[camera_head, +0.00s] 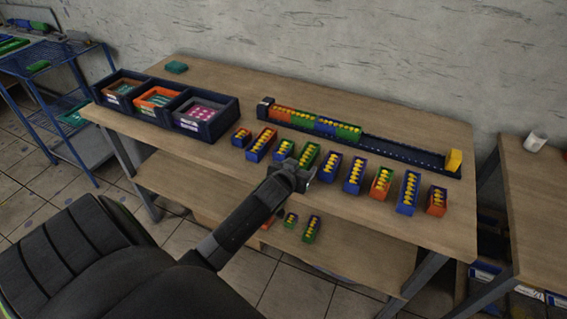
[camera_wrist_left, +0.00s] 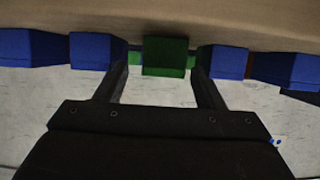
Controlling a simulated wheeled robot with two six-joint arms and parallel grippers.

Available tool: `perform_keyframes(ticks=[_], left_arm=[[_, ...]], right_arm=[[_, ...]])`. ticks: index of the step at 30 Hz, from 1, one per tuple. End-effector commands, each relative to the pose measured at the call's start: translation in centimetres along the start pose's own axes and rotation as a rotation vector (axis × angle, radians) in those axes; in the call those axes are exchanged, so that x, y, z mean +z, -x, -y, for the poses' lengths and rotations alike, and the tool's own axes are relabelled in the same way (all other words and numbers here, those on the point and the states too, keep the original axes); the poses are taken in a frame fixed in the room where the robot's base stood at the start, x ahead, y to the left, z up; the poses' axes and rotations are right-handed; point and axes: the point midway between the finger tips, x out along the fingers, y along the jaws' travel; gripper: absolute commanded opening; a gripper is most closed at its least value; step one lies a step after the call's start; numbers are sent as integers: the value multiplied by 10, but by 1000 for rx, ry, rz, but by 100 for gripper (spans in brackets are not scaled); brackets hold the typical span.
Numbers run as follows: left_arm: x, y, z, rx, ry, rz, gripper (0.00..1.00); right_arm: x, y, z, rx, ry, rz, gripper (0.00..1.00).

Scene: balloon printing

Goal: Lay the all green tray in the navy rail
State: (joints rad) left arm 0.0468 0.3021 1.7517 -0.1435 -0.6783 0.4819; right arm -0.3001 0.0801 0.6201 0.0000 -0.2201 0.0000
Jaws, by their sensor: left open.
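The all green tray (camera_head: 309,156), with yellow pieces in it, stands in the row of small trays on the table. My left gripper (camera_head: 296,172) is open at the near end of this tray. In the left wrist view, the green tray (camera_wrist_left: 167,56) shows between the tips of the left gripper's fingers (camera_wrist_left: 160,78), with gaps on both sides. The navy rail (camera_head: 400,152) lies behind the row. Its left part holds orange, blue and green trays; its right part is empty up to a yellow block (camera_head: 453,161). My right gripper is not in view.
A blue-sided tray (camera_head: 283,149) and another blue tray (camera_head: 331,163) stand on either side, close to the green one. A dark three-part bin (camera_head: 207,115) stands at the left. Bare tabletop lies between the row and the rail.

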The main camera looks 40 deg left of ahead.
Motion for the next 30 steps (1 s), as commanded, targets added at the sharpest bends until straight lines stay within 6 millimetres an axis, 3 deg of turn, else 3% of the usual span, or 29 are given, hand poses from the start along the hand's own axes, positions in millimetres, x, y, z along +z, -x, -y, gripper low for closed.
perform_keyframes(ticks=[18,24,30], left_arm=[[1,101,0,0,0,0,63],[0,117,0,-1,-1,1,63],[0,119,0,-1,-1,1,63]], right_arm=[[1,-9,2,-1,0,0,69],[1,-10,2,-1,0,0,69],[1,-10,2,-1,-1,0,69]])
